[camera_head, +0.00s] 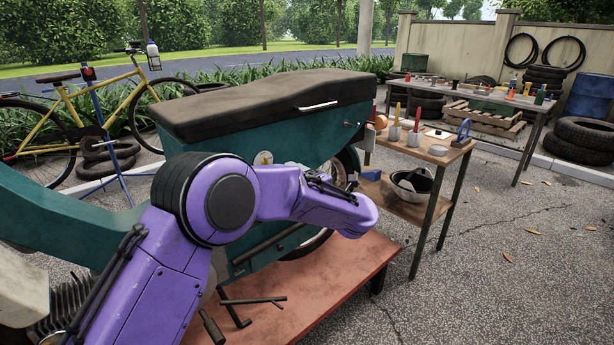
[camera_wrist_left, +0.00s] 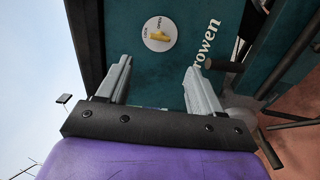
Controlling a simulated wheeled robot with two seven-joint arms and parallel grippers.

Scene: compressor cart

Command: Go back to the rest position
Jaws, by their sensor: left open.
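My left arm comes in from the lower left in the head view, and its purple links cross in front of the green side panel (camera_head: 290,150) of a scooter-like vehicle. My left gripper (camera_wrist_left: 158,68) shows in the wrist view with its two grey fingers apart and nothing between them. It faces the green panel (camera_wrist_left: 215,85). A round white disc with a yellow knob (camera_wrist_left: 160,34) sits on the panel just beyond the fingers; the disc also shows in the head view (camera_head: 263,158). In the head view the fingers are hidden. My right gripper is in neither view.
The vehicle has a long black seat (camera_head: 270,100) and stands on a reddish platform (camera_head: 345,262). A small wooden table (camera_head: 455,153) with tools and a bowl (camera_head: 411,184) stands to the right. A workbench (camera_head: 480,93) is behind. Open paving lies at the lower right.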

